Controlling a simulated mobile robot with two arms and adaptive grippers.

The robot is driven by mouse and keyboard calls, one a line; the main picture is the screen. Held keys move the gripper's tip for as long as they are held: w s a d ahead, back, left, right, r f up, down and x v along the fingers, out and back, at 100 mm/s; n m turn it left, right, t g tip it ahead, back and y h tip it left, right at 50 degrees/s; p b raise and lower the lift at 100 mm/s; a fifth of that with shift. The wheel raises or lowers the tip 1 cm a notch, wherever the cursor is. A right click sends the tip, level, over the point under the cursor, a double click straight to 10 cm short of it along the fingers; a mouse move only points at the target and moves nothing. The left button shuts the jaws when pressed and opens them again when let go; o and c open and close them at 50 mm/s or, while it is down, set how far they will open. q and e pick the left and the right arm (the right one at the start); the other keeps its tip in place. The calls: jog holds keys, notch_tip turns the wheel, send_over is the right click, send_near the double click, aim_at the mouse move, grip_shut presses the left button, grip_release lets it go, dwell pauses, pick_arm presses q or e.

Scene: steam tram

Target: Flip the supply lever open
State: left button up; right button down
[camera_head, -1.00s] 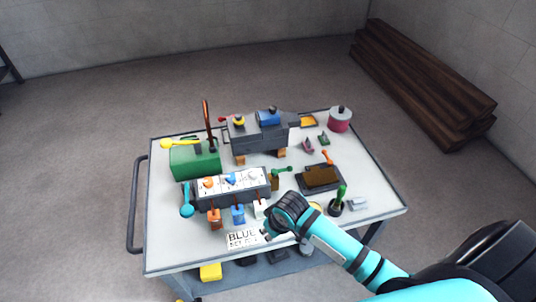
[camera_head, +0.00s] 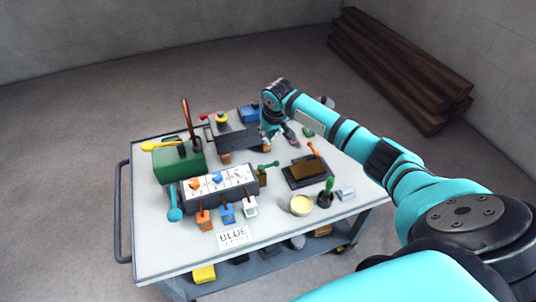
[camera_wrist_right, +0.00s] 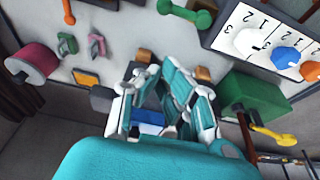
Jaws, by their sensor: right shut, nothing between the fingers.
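I cannot tell which lever is the supply lever. A yellow-handled lever (camera_head: 160,146) lies on the green box (camera_head: 180,162) at the table's left. A teal lever (camera_head: 174,205) hangs at the left end of the numbered panel (camera_head: 218,184), and a green lever (camera_head: 266,166) is at its right end. In the right wrist view, the gripper (camera_wrist_right: 163,82) is near a blue block (camera_wrist_right: 149,119). My left gripper is out of view.
A dark tray (camera_head: 294,180) with an orange lever, a cream bowl (camera_head: 302,205) and a green-handled item in a dark cup (camera_head: 326,194) stand at the right.

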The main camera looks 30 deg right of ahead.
aim_at(269, 166)
dwell(0.3)
notch_tip(269, 166, down, 9)
jog(key=shift+s+r, duration=0.15)
jog(key=shift+s, duration=0.25)
dwell(0.6)
jog(key=shift+a+p, duration=0.1)
jog(key=shift+p, duration=0.2)
jog(key=shift+s+r+m+p, duration=0.1)
jog(key=shift+s+m+p, duration=0.1)
jog(key=shift+m+p, duration=0.25)
